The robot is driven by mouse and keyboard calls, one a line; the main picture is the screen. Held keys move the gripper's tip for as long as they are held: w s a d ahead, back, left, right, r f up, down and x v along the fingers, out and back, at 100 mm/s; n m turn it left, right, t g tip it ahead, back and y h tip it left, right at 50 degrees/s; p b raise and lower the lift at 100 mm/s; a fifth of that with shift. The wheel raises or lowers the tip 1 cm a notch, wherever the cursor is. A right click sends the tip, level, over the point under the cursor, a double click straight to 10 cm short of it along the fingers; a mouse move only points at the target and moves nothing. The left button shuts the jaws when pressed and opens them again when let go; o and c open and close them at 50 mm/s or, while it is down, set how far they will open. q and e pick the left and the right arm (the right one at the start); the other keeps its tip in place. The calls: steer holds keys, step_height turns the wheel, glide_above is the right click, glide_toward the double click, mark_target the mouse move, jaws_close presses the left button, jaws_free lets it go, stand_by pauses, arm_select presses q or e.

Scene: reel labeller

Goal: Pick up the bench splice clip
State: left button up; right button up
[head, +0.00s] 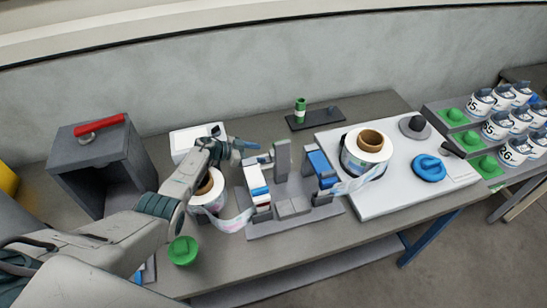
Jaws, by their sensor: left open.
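I cannot tell for certain which part is the bench splice clip; no label shows. Blue-and-white blocks sit on the left (258,190) and right (319,163) sides of a grey fixture (292,208) in the middle of the bench. My left forearm comes in from the lower left and partly hides a paper reel (207,200). My right gripper is not in view.
A larger reel (366,158) and a blue knobbed piece (429,168) sit on a white board (385,203). A grey box (92,158) is at left; a green knobbed piece (183,251) lies near the front edge.

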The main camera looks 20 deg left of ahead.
mark_target(271, 153)
arm_select(q)
steer(key=shift+w+d, duration=0.3)
steer(key=shift+d, duration=0.05)
steer(key=shift+d+r, duration=0.1)
steer(key=shift+d, duration=0.05)
steer(key=shift+s, duration=0.1)
steer(key=shift+d, duration=0.2)
steer(key=b+x, duration=0.3)
steer(key=x, duration=0.2)
steer(key=shift+a+f+b, duration=0.2)
steer(key=shift+f+b, duration=0.05)
steer(key=shift+b, duration=0.1)
steer(key=shift+w+d, duration=0.25)
steer(key=shift+r, duration=0.15)
steer(key=shift+c, duration=0.5)
steer(key=c, duration=1)
